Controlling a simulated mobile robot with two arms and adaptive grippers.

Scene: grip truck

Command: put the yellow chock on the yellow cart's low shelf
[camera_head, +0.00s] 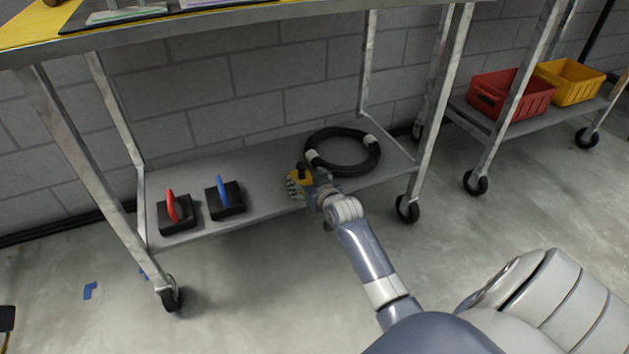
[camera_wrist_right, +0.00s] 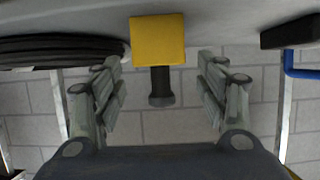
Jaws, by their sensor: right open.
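The yellow chock (camera_head: 299,178), a yellow block with a black knob, sits on the low grey shelf (camera_head: 270,180) of the yellow-topped cart (camera_head: 28,32), near its front edge. In the upside-down right wrist view the chock (camera_wrist_right: 157,40) appears to rest on the shelf surface. My right gripper (camera_head: 306,187) is at the chock; its hand partly hides the block in the head view. Its fingers (camera_wrist_right: 163,88) are open, one on each side of the knob, with gaps on both sides. My left gripper is not in view.
A coiled black hose (camera_head: 343,152) lies just right of the chock. Black blocks with a red handle (camera_head: 178,214) and a blue handle (camera_head: 225,200) stand to the left. A neighbouring cart holds a red bin (camera_head: 512,95) and a yellow bin (camera_head: 570,82). Shelf between blue-handled block and chock is clear.

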